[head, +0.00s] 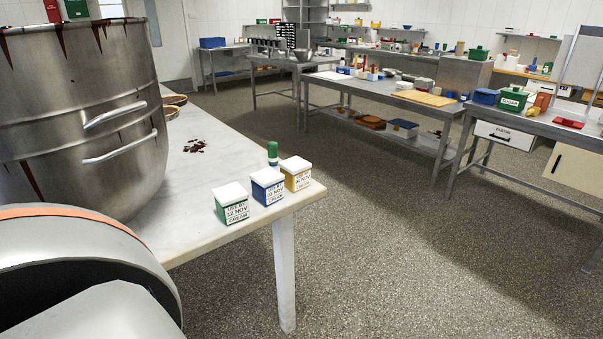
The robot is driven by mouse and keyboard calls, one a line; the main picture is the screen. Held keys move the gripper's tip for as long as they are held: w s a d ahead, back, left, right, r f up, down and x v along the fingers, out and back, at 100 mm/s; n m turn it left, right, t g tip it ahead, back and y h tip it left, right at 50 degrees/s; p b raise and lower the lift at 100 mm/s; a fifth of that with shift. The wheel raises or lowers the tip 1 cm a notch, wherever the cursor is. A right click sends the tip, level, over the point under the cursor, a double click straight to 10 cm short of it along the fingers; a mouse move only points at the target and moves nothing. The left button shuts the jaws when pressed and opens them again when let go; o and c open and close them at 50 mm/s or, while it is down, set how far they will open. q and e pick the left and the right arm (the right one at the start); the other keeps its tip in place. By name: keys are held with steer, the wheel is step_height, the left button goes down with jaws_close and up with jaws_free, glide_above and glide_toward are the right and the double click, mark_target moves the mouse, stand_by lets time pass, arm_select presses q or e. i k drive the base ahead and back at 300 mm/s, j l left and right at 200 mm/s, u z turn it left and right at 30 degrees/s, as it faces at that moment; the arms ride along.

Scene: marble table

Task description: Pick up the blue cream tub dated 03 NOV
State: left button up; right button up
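A blue cream tub (267,189) with a white lid stands upright near the front right end of the marble table (215,160). Its label shows NOV and CREAM; the day number is small and looks like 03. A green tub (232,207) labelled 12 NOV stands just left of it. A yellow tub (297,176) with a NOV label stands just right of it; its day is hard to read. Neither of my grippers is in view. A grey arm part of mine with an orange band fills the lower left.
A large steel pot (75,110) with dark drips covers the table's left side. A green-capped object (272,153) stands behind the tubs. Dark crumbs (194,146) lie between pot and tubs. Steel benches (385,92) stand beyond open floor (400,240).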

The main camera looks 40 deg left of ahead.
mark_target(268, 183)
steer(key=i+u, duration=0.35)
steer(key=i+l+u, duration=0.2)
steer(key=u, duration=0.15)
steer(key=i+l+u, duration=0.2)
steer(key=i+u, duration=0.2)
steer(key=i+l+u, duration=0.15)
steer(key=u, duration=0.25)
steer(key=i+l+u, duration=0.1)
steer(key=u, duration=0.3)
steer(key=i+l+u, duration=0.1)
steer(key=l+u, duration=0.25)
